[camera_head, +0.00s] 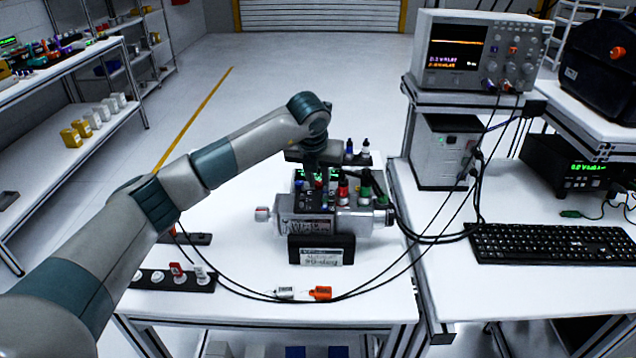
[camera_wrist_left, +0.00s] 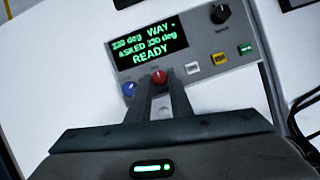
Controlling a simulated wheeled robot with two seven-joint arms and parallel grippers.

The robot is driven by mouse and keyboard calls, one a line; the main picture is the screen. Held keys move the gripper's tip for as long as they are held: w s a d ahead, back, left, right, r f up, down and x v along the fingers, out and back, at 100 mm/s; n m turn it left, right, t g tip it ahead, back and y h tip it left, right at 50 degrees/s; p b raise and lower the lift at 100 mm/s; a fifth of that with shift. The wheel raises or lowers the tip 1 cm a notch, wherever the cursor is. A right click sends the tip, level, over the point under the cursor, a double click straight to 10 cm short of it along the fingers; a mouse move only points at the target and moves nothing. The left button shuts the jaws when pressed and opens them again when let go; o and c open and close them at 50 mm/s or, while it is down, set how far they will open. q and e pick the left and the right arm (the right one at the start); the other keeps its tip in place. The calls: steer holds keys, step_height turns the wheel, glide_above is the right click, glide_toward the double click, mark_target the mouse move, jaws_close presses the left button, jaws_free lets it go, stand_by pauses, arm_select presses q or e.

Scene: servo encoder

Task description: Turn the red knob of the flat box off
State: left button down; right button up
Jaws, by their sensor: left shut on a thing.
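The flat box (camera_wrist_left: 202,38) is grey, with a lit green display (camera_wrist_left: 150,45) that reads "220 deg", "WAY -", "ASKED 230 deg" and "READY". Its red knob (camera_wrist_left: 159,77) sits below the display in the left wrist view, between a blue knob (camera_wrist_left: 128,88) and a white button (camera_wrist_left: 192,68). My left gripper (camera_wrist_left: 160,88) reaches over the box front and is shut on the red knob, at its fingertips. In the head view my left gripper (camera_head: 318,172) is over the box, and the arm and wrist hide much of it. My right gripper is not in view.
A metal device (camera_head: 315,226) with coloured plugs and a black label plate (camera_head: 321,250) stands in front of the box. Black cables run right to the bench. A black knob (camera_wrist_left: 220,13) is at the panel's top.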

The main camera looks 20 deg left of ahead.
arm_select(q)
steer(key=shift+r, duration=0.1)
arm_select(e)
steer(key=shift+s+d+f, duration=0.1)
arm_select(q)
steer(key=c, duration=1.6)
jaws_free()
